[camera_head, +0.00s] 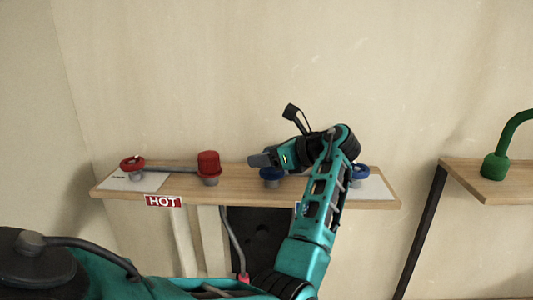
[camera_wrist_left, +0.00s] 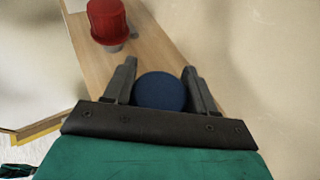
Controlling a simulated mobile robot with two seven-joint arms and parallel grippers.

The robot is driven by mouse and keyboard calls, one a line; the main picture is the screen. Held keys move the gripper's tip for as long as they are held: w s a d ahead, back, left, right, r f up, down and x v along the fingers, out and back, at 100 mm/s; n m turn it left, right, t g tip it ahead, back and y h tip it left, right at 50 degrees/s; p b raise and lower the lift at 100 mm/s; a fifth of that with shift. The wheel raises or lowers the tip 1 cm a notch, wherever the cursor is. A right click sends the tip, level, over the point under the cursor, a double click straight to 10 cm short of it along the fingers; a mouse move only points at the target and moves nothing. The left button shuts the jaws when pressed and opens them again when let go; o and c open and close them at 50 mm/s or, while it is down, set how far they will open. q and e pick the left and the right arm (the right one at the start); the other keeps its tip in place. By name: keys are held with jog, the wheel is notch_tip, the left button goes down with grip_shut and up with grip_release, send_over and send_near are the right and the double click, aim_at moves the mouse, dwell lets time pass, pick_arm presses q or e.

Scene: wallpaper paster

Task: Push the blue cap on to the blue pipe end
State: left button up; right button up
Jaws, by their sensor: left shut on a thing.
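The blue cap (camera_wrist_left: 160,92) is a round dark blue disc between the two fingers of my left gripper (camera_wrist_left: 160,68) in the left wrist view. The fingers are shut on its sides. In the head view the left gripper (camera_head: 262,159) is over the wooden shelf, and the blue cap (camera_head: 271,173) shows just below its fingers. A grey fitting shows under the cap. The gripper hides part of the cap, and I cannot tell how far the cap sits over the pipe end. My right gripper is not in view.
A red cap (camera_head: 208,163) stands on a grey fitting on the shelf (camera_head: 235,183), left of the gripper. A red valve wheel (camera_head: 132,163) is farther left and a blue wheel (camera_head: 360,171) is right of my arm. A green pipe (camera_head: 495,163) stands on another shelf.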

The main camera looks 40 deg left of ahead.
pick_arm(q)
jog(key=shift+f, duration=0.45)
jog(key=o, duration=1.1)
jog(key=shift+d, duration=0.1)
jog(key=v, duration=1.2)
jog(key=shift+d+r, duration=0.25)
jog(key=shift+d, duration=0.1)
